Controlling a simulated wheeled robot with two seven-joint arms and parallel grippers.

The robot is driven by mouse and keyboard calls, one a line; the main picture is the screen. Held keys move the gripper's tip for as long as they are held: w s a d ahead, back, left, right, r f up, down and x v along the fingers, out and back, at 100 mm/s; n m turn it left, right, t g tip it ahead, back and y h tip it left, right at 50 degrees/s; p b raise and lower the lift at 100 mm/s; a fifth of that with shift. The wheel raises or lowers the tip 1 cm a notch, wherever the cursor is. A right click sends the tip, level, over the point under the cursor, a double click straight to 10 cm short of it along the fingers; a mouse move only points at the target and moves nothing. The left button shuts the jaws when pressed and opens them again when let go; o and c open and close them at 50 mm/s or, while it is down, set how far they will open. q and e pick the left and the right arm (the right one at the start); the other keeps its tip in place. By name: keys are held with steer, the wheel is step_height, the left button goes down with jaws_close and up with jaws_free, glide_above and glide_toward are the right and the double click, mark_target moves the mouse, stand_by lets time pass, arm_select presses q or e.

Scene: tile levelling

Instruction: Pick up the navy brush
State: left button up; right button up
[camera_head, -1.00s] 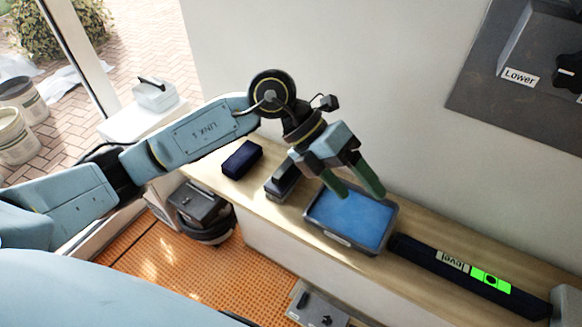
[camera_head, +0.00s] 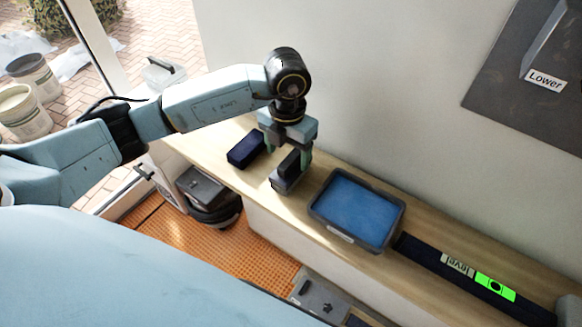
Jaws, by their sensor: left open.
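A navy block-shaped thing (camera_head: 245,149), the only clearly navy one of the two small items, lies on the wooden ledge left of my left gripper. Its bristles, if any, do not show. My left gripper (camera_head: 287,158) points down and is open, its fingers either side of a dark, upright handle-like part on a grey base (camera_head: 284,184). Whether the fingers touch it, I cannot tell. My left gripper stands just right of the navy thing and apart from it. My right gripper is not in view.
A grey tray with a blue inside (camera_head: 357,207) stands close on the right of the ledge (camera_head: 325,240). A dark level (camera_head: 478,277) lies further right. The wall rises behind. Orange matting (camera_head: 195,235) covers the floor below.

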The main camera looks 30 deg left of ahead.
mark_target(291, 158)
arm_select(q)
steer(key=f, duration=0.2)
steer(key=f+p, duration=0.1)
steer(key=f, duration=0.1)
steer(key=shift+d+f, duration=0.1)
steer(key=shift+d, duration=0.3)
steer(key=shift+f, duration=0.6)
steer(key=c, duration=1.1)
